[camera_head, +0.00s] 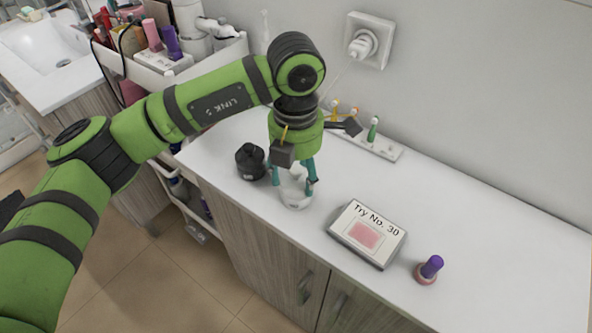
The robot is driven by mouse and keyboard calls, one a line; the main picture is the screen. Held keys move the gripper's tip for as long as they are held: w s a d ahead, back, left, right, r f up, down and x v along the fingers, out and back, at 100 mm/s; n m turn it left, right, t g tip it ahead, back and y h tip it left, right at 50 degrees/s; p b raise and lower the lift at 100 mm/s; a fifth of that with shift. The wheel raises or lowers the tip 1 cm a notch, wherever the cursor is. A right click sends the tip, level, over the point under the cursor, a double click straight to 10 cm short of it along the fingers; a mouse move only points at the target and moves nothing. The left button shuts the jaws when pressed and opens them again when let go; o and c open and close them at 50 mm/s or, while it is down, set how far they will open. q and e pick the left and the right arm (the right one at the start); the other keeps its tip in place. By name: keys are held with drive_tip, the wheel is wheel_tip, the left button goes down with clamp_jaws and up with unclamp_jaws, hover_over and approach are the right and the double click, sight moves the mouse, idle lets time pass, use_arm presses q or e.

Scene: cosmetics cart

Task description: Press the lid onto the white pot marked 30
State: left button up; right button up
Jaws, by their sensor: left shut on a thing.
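My left gripper (293,184) points down over the counter, its teal fingers shut around the upper part of a white piece. The white pot (297,201) shows between and just below the fingertips, near the counter's front edge. Its lid cannot be told apart from the pot here, and no marking on it can be read. The fingers and the gripper body hide part of it. My right gripper is not in view.
A black jar (250,162) stands close to the left of the gripper. A "Try No. 30" card (367,234) and a purple-capped bottle (430,268) are to the right. A white rack (372,143) with small bottles lies behind. The counter's right side (500,235) is clear.

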use_arm(q)
drive_tip(key=shift+b, duration=0.35)
idle(0.3)
drive_tip(key=o, duration=0.8)
drive_tip(key=shift+o, duration=0.2)
drive_tip(key=shift+o, duration=1.3)
drive_tip(key=shift+r+p, duration=1.7)
drive_tip(key=shift+r, duration=1.8)
